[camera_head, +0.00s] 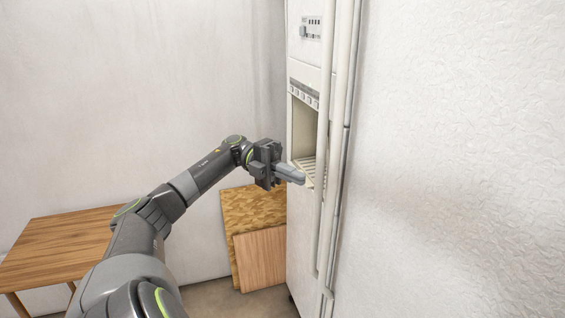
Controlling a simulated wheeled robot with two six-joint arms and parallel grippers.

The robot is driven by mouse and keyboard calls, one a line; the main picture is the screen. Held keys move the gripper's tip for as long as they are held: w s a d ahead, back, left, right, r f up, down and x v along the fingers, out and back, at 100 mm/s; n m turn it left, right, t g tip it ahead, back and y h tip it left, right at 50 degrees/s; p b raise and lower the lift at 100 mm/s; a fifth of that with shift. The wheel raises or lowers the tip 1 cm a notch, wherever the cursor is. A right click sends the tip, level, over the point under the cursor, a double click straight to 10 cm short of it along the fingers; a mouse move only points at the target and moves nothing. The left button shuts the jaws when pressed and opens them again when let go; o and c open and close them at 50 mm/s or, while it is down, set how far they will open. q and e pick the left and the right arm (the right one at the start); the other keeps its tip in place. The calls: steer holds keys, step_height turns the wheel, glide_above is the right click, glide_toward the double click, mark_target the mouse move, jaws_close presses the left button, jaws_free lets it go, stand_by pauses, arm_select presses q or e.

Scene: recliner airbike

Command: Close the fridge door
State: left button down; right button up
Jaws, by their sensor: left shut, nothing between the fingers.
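The tall off-white fridge (303,228) stands right of centre. One narrow-looking door has a control panel and a recessed dispenser (308,130). Two long vertical handles (326,140) run beside it. A broad textured white door surface (460,150) fills the right side, close to the camera. I cannot tell from this view how far either door stands open. My left gripper (300,178) is shut and empty, its fingers pointing right in front of the lower dispenser. I cannot tell whether its tips touch the fridge. My right gripper is not in view.
A wooden table (60,245) stands at the lower left. Two wooden boards (262,258) lean against the plain wall left of the fridge. A strip of brown floor shows below them. My left arm crosses the lower left and middle.

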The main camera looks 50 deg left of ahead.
arm_select(q)
steer(key=w+a+b, duration=0.3)
steer(key=w+a, duration=0.1)
steer(key=a, duration=0.2)
steer(key=shift+a, duration=0.4)
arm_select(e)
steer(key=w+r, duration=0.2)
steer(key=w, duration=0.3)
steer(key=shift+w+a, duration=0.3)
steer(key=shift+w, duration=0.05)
